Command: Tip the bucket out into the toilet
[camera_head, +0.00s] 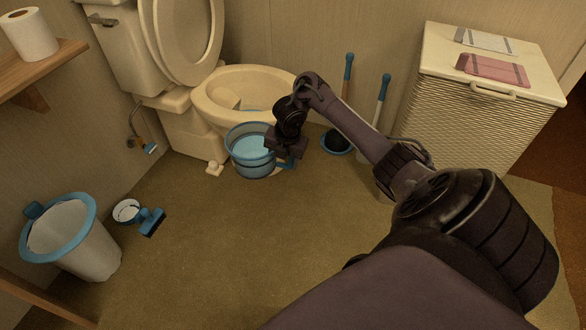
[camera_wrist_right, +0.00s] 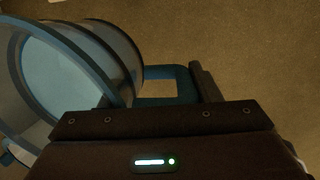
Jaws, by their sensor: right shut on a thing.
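The bucket (camera_head: 252,152) is blue-rimmed with clear-looking walls and light blue contents, in front of the toilet. It looks upright. My right gripper (camera_head: 290,160) is shut on its blue handle at the right side. In the right wrist view the bucket (camera_wrist_right: 75,65) fills the left, and its handle (camera_wrist_right: 168,85) passes between the fingers of the gripper (camera_wrist_right: 155,95). The toilet (camera_head: 215,100) stands behind with lid raised and bowl open. The bucket hides part of the bowl's front. I cannot tell whether the bucket touches the floor. My left gripper is not in view.
A bin (camera_head: 75,240) stands at the left, with a small blue-and-white item (camera_head: 140,214) beside it. A wicker hamper (camera_head: 470,100) is at the right. The middle floor is clear.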

